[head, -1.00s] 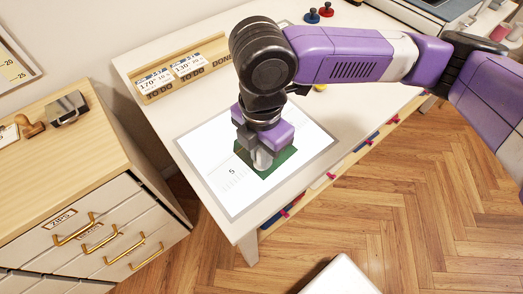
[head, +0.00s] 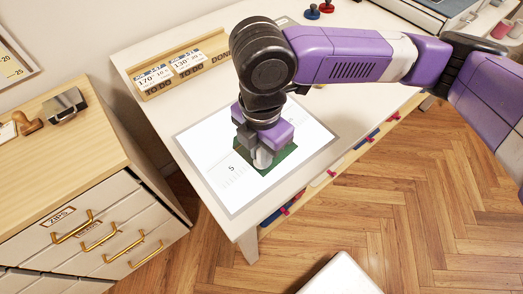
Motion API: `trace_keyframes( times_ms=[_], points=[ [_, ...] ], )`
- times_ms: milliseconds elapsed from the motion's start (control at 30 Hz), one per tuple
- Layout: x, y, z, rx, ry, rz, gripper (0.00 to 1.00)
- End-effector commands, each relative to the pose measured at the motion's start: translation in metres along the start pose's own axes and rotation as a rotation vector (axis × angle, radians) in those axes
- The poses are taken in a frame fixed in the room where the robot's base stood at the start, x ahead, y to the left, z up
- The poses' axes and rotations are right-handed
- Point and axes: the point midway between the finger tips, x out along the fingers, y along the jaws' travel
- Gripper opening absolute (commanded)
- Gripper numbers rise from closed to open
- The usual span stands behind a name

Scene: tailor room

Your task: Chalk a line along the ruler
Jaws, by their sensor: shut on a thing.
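My gripper (head: 257,152) points down over a green piece of cloth (head: 281,163) on the lit white panel of the table. It is shut on a pale, rounded piece, apparently the chalk (head: 264,158), low over the cloth. Whether the piece touches the cloth cannot be told. The ruler (head: 232,177) is pale, with a "5" and tick marks showing left of the cloth. Its outline is faint against the white panel, and my gripper and wrist hide part of this area. No chalk line can be made out.
The white table (head: 232,221) has a wooden card holder (head: 186,67) at its back left. A wooden drawer cabinet (head: 64,157) with brass handles stands at left. Red and blue round-handled items (head: 319,9) are at the far end. A white seat-like surface (head: 340,275) is at the bottom.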

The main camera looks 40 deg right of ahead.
Motion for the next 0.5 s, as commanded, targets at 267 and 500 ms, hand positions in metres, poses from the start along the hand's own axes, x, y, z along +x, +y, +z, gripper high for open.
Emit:
trace_keyframes(
  times_ms=[267, 500],
  points=[
    [0.0036, 0.0000, 0.0000, 0.000, 0.000, 0.000, 0.00],
    [0.0062, -0.0001, 0.0000, 0.000, 0.000, 0.000, 0.00]
  ],
)
